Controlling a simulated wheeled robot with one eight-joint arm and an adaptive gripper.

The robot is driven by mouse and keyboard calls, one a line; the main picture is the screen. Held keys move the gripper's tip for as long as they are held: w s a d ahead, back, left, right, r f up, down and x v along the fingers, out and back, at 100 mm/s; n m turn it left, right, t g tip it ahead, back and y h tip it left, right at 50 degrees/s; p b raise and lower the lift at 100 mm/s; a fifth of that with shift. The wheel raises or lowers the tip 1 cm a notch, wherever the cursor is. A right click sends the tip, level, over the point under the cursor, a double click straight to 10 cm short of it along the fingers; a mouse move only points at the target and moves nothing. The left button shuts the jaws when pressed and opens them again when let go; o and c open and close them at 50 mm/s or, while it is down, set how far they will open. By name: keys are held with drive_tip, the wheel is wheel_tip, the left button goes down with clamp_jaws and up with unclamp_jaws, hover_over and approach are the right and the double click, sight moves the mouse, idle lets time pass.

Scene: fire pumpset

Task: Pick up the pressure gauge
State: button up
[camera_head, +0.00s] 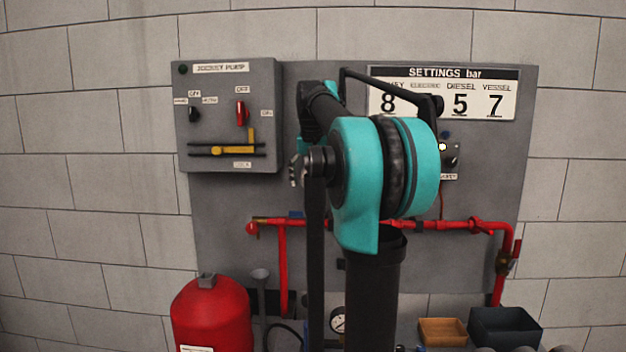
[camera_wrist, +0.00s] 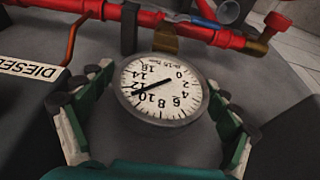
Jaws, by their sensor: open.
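The pressure gauge (camera_wrist: 163,86) is round, with a white face, black numbers and a grey rim. Its face is towards the wrist camera and its numbers look upside down. My gripper (camera_wrist: 160,98) is open, with one green-backed finger on each side of the gauge. Small gaps seem to show between the pads and the rim; contact is not clear. The gauge's lower body is hidden beneath its face. In the head view a white-faced gauge (camera_head: 338,320) shows low in the middle, partly behind my arm. My gripper cannot be made out clearly there.
Red pipes (camera_wrist: 187,27) with a brass fitting (camera_wrist: 151,41) run just beyond the gauge. A dark box labelled DIESEL (camera_wrist: 28,75) stands close at left. In the head view are a red tank (camera_head: 211,315), an orange bin (camera_head: 443,332) and a dark bin (camera_head: 505,328).

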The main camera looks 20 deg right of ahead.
drive_tip(key=shift+w+d+f, duration=0.1)
drive_tip(key=shift+w+f, duration=0.05)
drive_tip(key=shift+f, duration=0.45)
drive_tip(key=c, duration=1.5)
drive_tip(key=shift+r, duration=0.1)
wheel_tip(320, 180, up, 19)
drive_tip(key=shift+r, duration=0.2)
drive_tip(key=shift+c, duration=0.2)
